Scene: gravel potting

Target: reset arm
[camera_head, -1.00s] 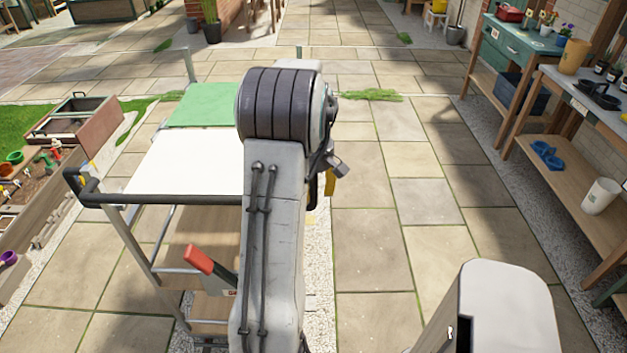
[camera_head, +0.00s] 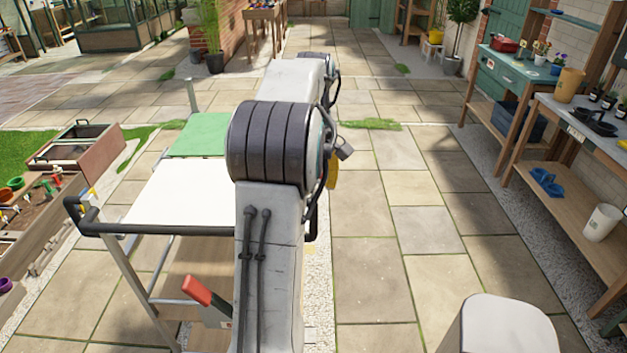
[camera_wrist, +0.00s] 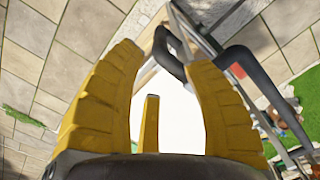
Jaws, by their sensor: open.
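My gripper (camera_wrist: 165,85) shows in the wrist view with its yellow fingers spread wide apart. It is open and nothing is between the fingers. A cart with a white top (camera_head: 180,192) and a green section (camera_head: 200,135) stands under and left of my arm in the head view. Its white top also shows beyond the fingers in the wrist view (camera_wrist: 177,115). In the head view my arm hides the cart's right side, and the gripper itself is mostly hidden behind the arm; only a bit of yellow shows.
A dark push handle (camera_head: 85,215) juts from the cart's near left. A red-handled tool (camera_head: 196,290) sits low on the cart. Wooden planter boxes (camera_head: 60,205) lie left. A potting bench (camera_head: 575,125) and teal cabinet (camera_head: 515,65) line the right. Paving right of my arm is clear.

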